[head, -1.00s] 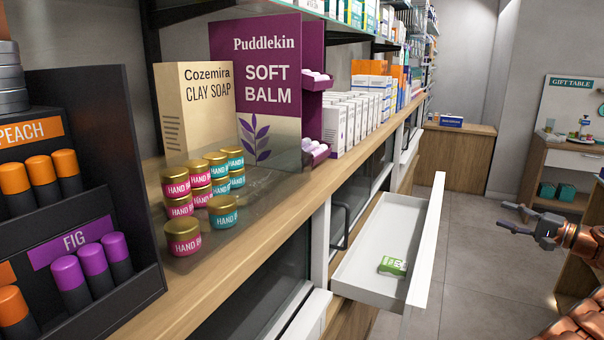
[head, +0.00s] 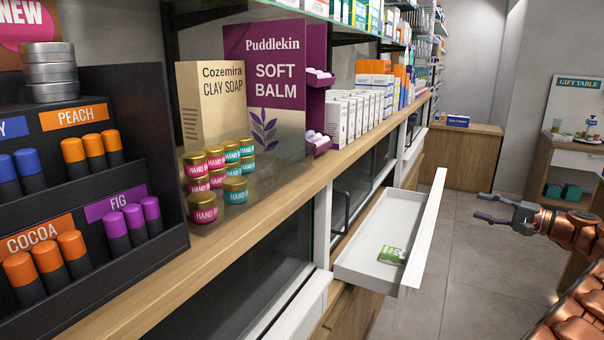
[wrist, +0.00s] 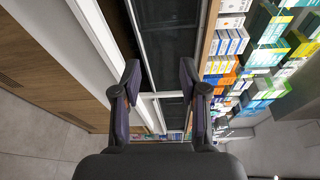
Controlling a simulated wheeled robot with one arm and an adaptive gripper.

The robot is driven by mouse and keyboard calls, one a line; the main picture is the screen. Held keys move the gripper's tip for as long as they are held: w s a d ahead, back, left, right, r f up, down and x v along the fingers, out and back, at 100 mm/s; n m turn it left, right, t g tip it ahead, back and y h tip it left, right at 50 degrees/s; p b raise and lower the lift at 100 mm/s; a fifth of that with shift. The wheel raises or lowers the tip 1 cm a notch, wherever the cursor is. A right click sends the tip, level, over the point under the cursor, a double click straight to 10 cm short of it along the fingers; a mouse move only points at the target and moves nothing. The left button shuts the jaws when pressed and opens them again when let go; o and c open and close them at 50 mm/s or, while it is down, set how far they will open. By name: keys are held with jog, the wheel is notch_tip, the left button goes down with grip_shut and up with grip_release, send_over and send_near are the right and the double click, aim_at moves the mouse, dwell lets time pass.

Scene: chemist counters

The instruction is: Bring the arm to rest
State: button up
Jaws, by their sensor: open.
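My gripper (head: 484,206) is at the right of the head view, in the air over the grey floor, to the right of the open drawer. Its two fingers are apart with nothing between them. In the wrist view my gripper (wrist: 160,88) also shows open and empty, with the counter front and shelves beyond the fingers. My copper-coloured arm reaches in from the lower right of the head view.
A white drawer (head: 382,272) stands pulled out from the counter, with a small green and white box (head: 392,255) inside. The counter (head: 275,230) holds jars, cartons and a lipstick-like display (head: 75,240). A gift table (head: 570,155) stands back right. Grey floor lies between.

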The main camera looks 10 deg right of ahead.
jog(key=w+a+r+n+g+y, duration=0.1)
jog(key=a+g, duration=0.2)
jog(key=a, duration=1)
jog(key=a+r+n+g+y, duration=0.1)
jog(key=a+n+g, duration=0.15)
jog(key=a, duration=0.95)
jog(key=s+a+f+n+g+h, duration=0.1)
jog(key=s+a+f+g, duration=0.15)
jog(key=s+a, duration=0.45)
jog(key=s+a+f+n+g+h, duration=0.1)
jog(key=s+a+g, duration=0.25)
jog(key=a, duration=0.75)
jog(key=s+a+f+n+g+h, duration=0.2)
jog(key=s+a+f, duration=0.1)
jog(key=s, duration=0.5)
jog(key=s+a+f+n+g+h, duration=0.1)
jog(key=s+a+f+h, duration=0.2)
jog(key=s, duration=0.6)
jog(key=s+d+f+n+h, duration=0.1)
jog(key=s+d+f+h, duration=0.1)
jog(key=s, duration=0.4)
jog(key=s+d+f+n+g+h+b, duration=0.1)
jog(key=s+d+f, duration=0.2)
jog(key=s, duration=0.3)
jog(key=s+d+f+n+h, duration=0.1)
jog(key=s+d+f+h, duration=0.1)
jog(key=s, duration=0.4)
jog(key=shift+s+d+f+h, duration=0.2)
jog(key=shift+d+f+h, duration=0.15)
jog(key=shift+f, duration=0.45)
